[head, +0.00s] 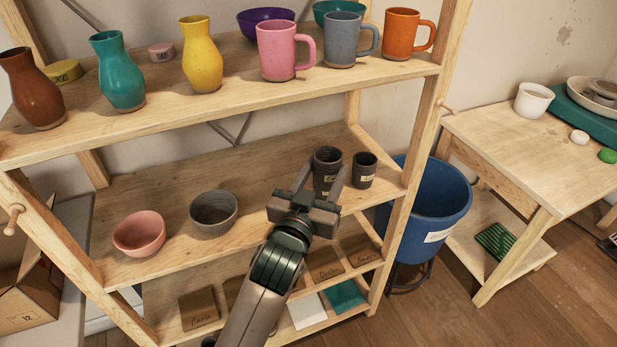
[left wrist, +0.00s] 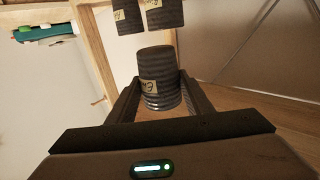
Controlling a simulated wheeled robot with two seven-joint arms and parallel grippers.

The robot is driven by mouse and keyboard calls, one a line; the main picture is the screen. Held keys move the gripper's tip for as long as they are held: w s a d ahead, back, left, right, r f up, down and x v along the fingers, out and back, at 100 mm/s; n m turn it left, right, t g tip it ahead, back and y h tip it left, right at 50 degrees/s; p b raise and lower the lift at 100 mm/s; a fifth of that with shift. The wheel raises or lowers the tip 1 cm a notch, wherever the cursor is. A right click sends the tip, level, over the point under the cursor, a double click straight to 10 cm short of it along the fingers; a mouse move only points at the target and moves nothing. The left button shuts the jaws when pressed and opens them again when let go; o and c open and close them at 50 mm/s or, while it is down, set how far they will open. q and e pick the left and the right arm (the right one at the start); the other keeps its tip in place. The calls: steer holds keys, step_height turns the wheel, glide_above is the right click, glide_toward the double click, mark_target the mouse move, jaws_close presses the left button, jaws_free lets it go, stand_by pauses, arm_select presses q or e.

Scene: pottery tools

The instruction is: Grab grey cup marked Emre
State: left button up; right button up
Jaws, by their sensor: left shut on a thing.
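A dark grey ribbed cup (left wrist: 160,72) with a small tan label stands between the two fingers of my left gripper (left wrist: 160,98) in the left wrist view. The fingers are shut on its sides. In the head view my left gripper (head: 319,180) is at a dark cup (head: 327,160) on the middle shelf, its lower part partly covered. Another dark labelled cup (head: 365,170) stands just right of it. The left wrist view shows two similar labelled cups (left wrist: 128,16) beyond the held one. The label writing is too small to read surely. My right gripper is out of view.
The wooden shelf (head: 250,178) also holds a pink bowl (head: 139,233) and a grey bowl (head: 213,212) to the left. Vases and mugs fill the upper shelf. A post (head: 415,130) bounds the right side, with a blue bin (head: 432,205) beyond.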

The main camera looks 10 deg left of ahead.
arm_select(q)
steer(key=shift+d+r, duration=0.2)
stand_by(0.6)
